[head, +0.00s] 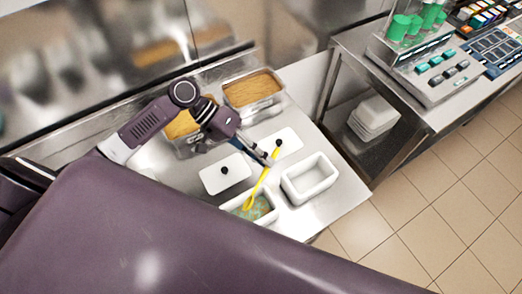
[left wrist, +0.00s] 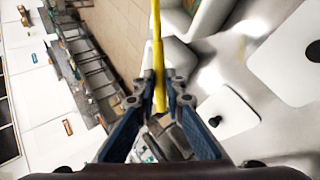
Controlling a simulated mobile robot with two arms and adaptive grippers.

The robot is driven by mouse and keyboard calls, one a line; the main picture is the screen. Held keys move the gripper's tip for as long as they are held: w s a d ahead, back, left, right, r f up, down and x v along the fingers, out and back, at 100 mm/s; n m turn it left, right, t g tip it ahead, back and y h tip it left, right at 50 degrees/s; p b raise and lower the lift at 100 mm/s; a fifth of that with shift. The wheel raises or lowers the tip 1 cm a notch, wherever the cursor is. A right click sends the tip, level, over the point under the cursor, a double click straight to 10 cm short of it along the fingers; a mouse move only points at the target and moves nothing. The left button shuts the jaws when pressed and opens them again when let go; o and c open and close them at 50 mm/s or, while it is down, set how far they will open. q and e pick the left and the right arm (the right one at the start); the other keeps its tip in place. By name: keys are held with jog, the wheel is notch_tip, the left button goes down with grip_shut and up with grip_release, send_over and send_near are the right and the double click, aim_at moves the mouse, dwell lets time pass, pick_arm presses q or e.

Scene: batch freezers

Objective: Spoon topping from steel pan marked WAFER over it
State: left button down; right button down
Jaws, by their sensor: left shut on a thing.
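My left gripper (head: 266,157) is shut on the handle of a yellow spoon (head: 259,184). The spoon slants down, its lower end over or in a white tub with greenish contents (head: 269,215); I cannot tell if it touches them. In the left wrist view, the gripper (left wrist: 161,98) has the yellow handle (left wrist: 157,45) between its fingers. A steel pan of orange-brown topping (head: 253,88) stands at the back right of the counter. A second such pan (head: 183,125) is partly hidden behind my left arm. No WAFER marking is readable. My right gripper is not in view.
An empty white tub (head: 309,179) stands right of the filled one. Two white lids with black knobs, one left (head: 217,182) and one right (head: 290,138), lie on the steel counter. Another counter (head: 438,106) with green cups (head: 400,27) stands at the right. My purple body hides the front.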

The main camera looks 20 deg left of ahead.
pick_arm(q)
jog(key=d+r+y+p, duration=0.1)
jog(key=y, duration=0.2)
jog(key=d+r+t+y+p, duration=0.1)
jog(key=y, duration=0.2)
jog(key=d+r+y+p, duration=0.1)
jog(key=r+y, duration=0.1)
jog(key=y, duration=0.2)
jog(key=shift+s+m+t, duration=0.25)
jog(key=shift+m+t, duration=0.05)
jog(key=shift+d, duration=0.1)
